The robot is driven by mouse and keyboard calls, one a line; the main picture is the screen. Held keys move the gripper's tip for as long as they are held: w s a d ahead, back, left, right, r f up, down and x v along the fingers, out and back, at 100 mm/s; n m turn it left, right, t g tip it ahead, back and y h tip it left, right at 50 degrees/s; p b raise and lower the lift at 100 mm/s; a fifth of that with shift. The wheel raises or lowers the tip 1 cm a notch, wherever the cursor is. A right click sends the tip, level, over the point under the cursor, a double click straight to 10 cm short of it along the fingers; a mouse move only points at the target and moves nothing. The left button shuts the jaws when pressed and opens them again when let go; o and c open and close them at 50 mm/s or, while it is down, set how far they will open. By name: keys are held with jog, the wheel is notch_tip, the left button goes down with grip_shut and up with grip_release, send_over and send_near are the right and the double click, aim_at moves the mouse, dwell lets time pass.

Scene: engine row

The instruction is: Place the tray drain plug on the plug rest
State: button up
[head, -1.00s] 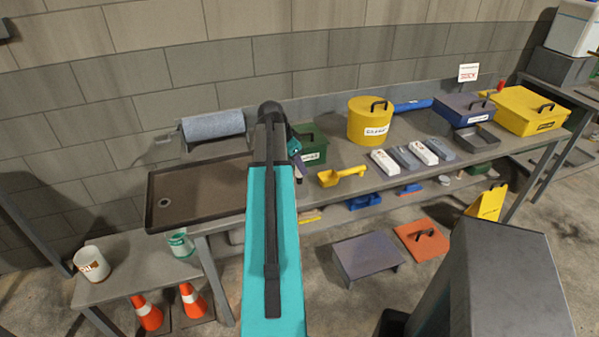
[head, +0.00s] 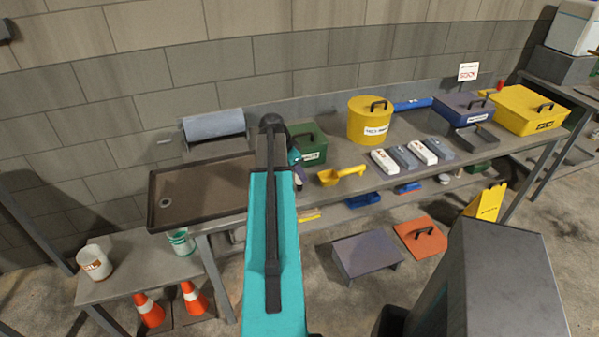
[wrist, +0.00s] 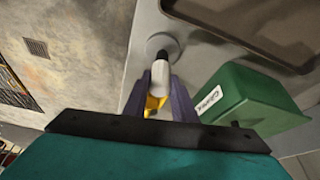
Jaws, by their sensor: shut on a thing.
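My gripper (wrist: 160,92) has purple fingers and is shut on the tray drain plug (wrist: 160,73), a pale piece with a dark end. The dark end points at a round grey disc (wrist: 156,42) on the bench, which looks like the plug rest. The plug lines up with the disc in the wrist view, but I cannot tell whether they touch. In the head view my gripper (head: 297,170) is over the bench, between the tray and the yellow scoop, partly hidden by my arm. The dark drain tray (head: 215,208) has a round drain hole at its left.
A green box (head: 312,148) stands close to my gripper, and it shows in the wrist view (wrist: 245,105). A yellow scoop (head: 340,176) lies to the right. A yellow round tin (head: 369,122) and several bottles stand farther right. A grey roll (head: 213,126) is behind the tray.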

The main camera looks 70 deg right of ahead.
jog(key=shift+f, duration=0.15)
jog(key=o, duration=1)
jog(key=shift+o, duration=0.2)
jog(key=shift+r, duration=0.25)
jog(key=b+v, duration=0.2)
jog(key=v, duration=0.9)
jog(key=shift+r+b, duration=0.4)
jog(key=shift+w, duration=0.15)
